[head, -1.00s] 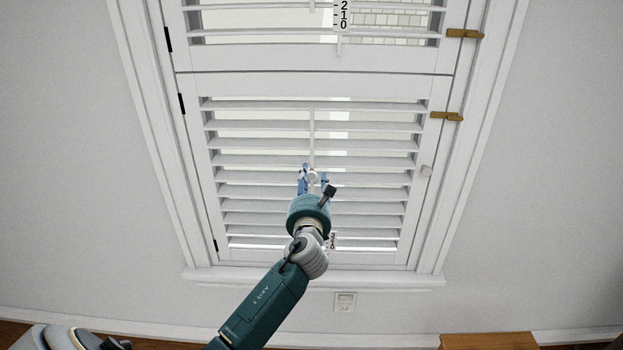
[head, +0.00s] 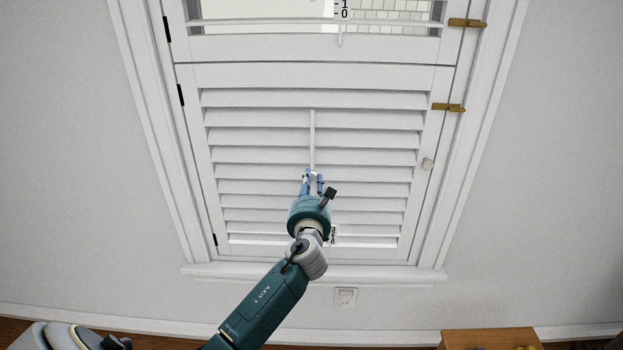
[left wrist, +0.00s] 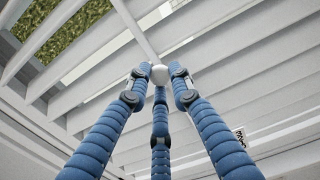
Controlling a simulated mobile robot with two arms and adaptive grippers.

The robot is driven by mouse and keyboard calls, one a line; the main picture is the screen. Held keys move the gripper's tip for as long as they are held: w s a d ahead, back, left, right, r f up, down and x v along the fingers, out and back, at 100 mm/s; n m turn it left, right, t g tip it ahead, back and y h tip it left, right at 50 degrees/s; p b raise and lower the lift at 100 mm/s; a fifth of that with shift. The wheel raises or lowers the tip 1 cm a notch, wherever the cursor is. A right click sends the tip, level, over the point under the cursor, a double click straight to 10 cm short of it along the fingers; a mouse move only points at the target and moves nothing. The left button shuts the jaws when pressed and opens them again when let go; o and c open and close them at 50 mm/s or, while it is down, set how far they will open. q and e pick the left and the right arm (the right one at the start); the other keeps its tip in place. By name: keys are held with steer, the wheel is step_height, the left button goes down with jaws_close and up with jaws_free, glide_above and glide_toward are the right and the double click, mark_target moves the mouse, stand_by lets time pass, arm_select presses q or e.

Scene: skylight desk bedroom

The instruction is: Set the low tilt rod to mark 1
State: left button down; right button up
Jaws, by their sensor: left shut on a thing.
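The low tilt rod (head: 312,138) is a thin white vertical bar in front of the lower shutter panel. My left gripper (head: 312,176) is shut on its lower end. In the left wrist view its three blue fingers (left wrist: 158,78) close around a white round knob (left wrist: 160,74) at the end of the rod. My right gripper is not in view.
The upper panel has its own rod (head: 340,36) and scale (head: 343,11). A window sill (head: 400,274) runs below. A wooden piece (head: 488,339) stands at lower right.

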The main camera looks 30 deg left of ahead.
arm_select(q)
steer(key=shift+f, duration=0.55)
steer(key=shift+r, duration=0.1)
steer(key=c, duration=1.6)
jaws_free()
steer(key=shift+o, duration=0.2)
steer(key=v, duration=1.2)
steer(key=shift+w+d, duration=0.1)
